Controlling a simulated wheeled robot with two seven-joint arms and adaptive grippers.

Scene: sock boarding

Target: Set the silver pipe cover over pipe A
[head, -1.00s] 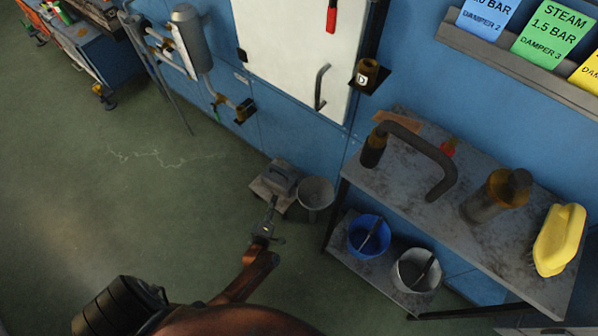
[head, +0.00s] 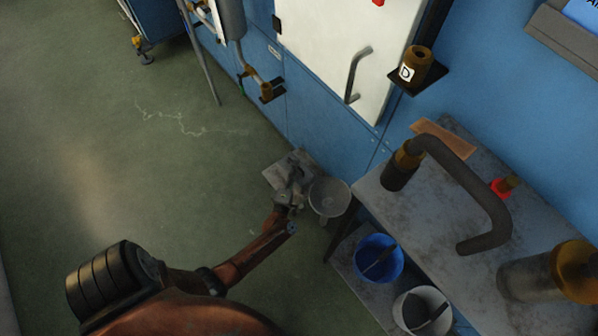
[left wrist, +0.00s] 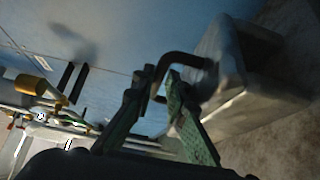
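A grey metal box with a dark bent handle, which looks like the silver pipe cover (head: 298,160), sits low by the foot of the blue wall. In the left wrist view the grey box (left wrist: 228,62) is at upper right. My left gripper (head: 291,188) is right at it in the head view, hiding part of it. In the left wrist view its green fingers (left wrist: 161,78) stand apart with the handle between them; a firm hold does not show. Pipework with a small round label, seemingly A (left wrist: 41,117), shows at the left. My right gripper is out of view.
A grey bucket (head: 329,197) stands close beside my left gripper. The shelf unit (head: 380,205) at right carries a bent dark pipe (head: 490,205); a blue bucket (head: 377,258) is below. A fitting marked D (head: 408,72) juts from the wall. Floor at left is clear.

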